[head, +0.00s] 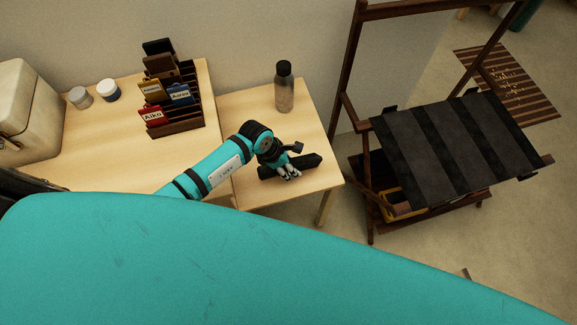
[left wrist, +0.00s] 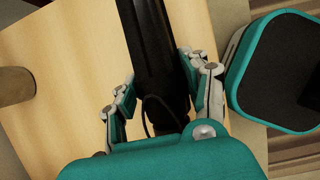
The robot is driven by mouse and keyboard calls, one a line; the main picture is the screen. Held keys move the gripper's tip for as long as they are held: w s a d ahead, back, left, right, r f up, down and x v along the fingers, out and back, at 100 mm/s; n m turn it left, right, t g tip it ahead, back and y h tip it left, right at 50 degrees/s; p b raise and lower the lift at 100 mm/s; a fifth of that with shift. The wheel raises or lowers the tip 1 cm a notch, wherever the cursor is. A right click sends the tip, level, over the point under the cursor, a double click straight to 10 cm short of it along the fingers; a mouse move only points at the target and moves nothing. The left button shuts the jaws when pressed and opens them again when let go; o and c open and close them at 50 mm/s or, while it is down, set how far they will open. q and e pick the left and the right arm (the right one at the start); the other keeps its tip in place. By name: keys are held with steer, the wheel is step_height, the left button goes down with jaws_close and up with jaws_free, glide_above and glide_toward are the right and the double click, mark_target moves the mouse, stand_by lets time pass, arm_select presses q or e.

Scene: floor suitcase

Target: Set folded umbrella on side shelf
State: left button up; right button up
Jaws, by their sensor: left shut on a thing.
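The folded umbrella (head: 304,162) is black and slim. It lies level over the front part of the light wooden side shelf (head: 245,115), and I cannot tell if it touches the surface. My left gripper (head: 289,173) is shut around it. In the left wrist view the umbrella (left wrist: 155,45) runs up between the two fingers of the left gripper (left wrist: 165,88), with its handle end and a thin strap near the palm. The pale wood (left wrist: 85,80) shows beneath it. My right gripper is not in view.
A dark-capped bottle (head: 284,90) stands at the back of the side shelf. To the left, a larger table (head: 120,145) holds a card rack (head: 180,125), two jars (head: 108,90) and a cream case (head: 30,115). A dark striped luggage rack (head: 455,145) stands at the right.

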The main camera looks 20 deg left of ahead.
arm_select(q)
steer(key=shift+f, duration=1.3)
steer(key=o, duration=1.4)
steer(key=shift+f, duration=0.15)
steer(key=p+v, duration=0.1)
steer(key=v, duration=1.1)
steer(key=shift+d, duration=0.1)
